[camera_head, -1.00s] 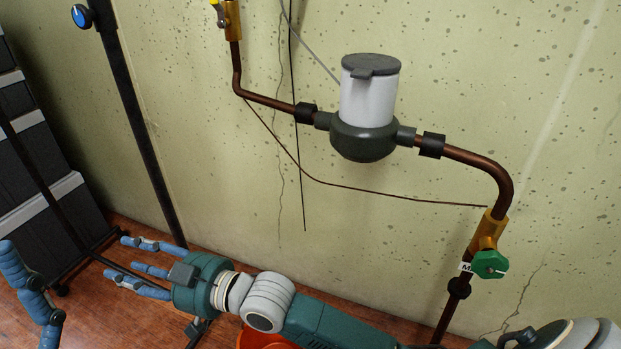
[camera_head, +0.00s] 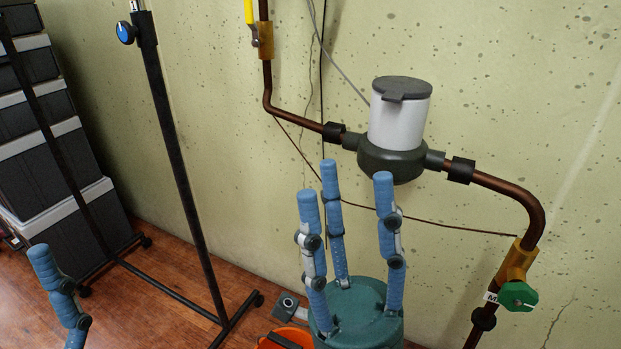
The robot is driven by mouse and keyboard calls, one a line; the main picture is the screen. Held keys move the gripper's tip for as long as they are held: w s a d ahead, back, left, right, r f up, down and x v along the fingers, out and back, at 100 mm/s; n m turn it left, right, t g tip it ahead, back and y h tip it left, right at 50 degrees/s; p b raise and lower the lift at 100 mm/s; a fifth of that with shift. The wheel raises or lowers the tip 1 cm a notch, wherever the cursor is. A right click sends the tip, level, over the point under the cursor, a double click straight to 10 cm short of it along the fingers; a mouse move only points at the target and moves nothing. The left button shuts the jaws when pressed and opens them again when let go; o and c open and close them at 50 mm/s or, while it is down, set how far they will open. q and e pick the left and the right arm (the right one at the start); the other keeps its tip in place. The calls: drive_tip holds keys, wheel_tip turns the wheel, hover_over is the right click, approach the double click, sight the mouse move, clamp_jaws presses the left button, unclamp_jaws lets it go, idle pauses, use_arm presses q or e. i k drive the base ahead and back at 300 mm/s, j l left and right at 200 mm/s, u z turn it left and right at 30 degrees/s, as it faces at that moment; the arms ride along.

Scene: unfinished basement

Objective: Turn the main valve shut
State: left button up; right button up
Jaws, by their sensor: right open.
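The valve with a green handle (camera_head: 518,296) sits on a brass body (camera_head: 514,262) on the copper pipe at the lower right. A white tag with a partly hidden "M" is beside it. My right gripper (camera_head: 345,180) points upward with its blue fingers spread, open and empty, left of the green handle and in front of the wall below the water meter. It does not touch the valve. Of my left gripper, only a blue finger (camera_head: 58,290) shows at the lower left; the rest is out of view.
A grey and white water meter (camera_head: 396,125) sits on the copper pipe. A second brass valve with a yellow handle (camera_head: 249,12) is at the top. A black stand (camera_head: 175,150) and stacked dark boxes (camera_head: 60,165) are at left. An orange bucket (camera_head: 270,342) is partly hidden at the bottom.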

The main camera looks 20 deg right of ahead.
sight(515, 297)
drive_tip(key=k, duration=1)
